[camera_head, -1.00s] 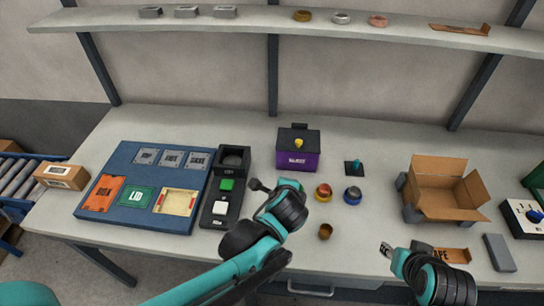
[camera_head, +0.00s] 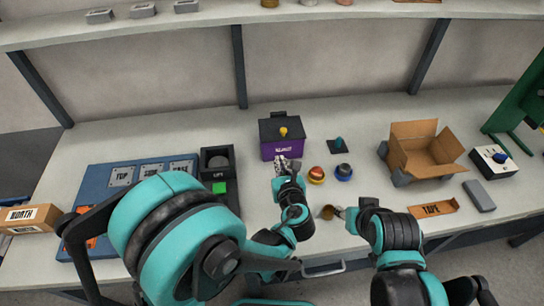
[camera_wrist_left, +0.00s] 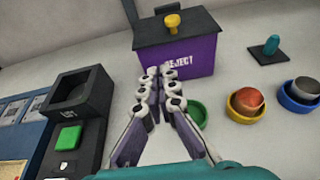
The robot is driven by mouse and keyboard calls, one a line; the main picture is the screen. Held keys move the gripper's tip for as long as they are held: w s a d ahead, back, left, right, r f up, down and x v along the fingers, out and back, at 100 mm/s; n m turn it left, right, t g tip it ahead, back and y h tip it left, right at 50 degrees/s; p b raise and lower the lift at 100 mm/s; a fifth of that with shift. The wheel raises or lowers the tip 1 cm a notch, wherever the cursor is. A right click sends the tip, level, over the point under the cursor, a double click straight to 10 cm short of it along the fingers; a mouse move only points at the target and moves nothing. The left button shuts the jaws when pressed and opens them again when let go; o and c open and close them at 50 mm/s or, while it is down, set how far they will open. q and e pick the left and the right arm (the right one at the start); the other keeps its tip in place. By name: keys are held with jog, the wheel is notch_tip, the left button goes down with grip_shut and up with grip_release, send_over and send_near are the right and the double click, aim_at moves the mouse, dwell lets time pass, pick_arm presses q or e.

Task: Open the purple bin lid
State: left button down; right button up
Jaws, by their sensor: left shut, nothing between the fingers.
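The purple bin (camera_head: 268,150) labelled REJECT stands at the middle of the bench; it also shows in the left wrist view (camera_wrist_left: 200,60). Its dark lid (camera_head: 270,130) lies shut on top and has a yellow knob (camera_head: 283,132). The knob also shows in the left wrist view (camera_wrist_left: 172,22). My left gripper (camera_head: 286,164) is shut and empty, just in front of the bin's front face, below the lid; in the left wrist view its fingertips (camera_wrist_left: 158,76) overlap the lower front. Whether they touch it I cannot tell. My right gripper (camera_head: 340,212) is by a small copper cup (camera_head: 327,212); its fingers are too small to read.
A red piece in a yellow ring (camera_head: 316,175) and a blue ring (camera_head: 344,172) lie right of my left gripper. A green ring (camera_wrist_left: 195,113) is partly hidden by it. A black button box (camera_head: 217,160) stands left, an open cardboard box (camera_head: 425,155) right.

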aim_at(275, 144)
pick_arm(q)
jog(key=b+x, duration=0.2)
jog(key=x, duration=0.6)
jog(key=shift+w+a+f, duration=0.1)
jog(key=shift+w+f, duration=0.05)
jog(key=shift+w, duration=0.2)
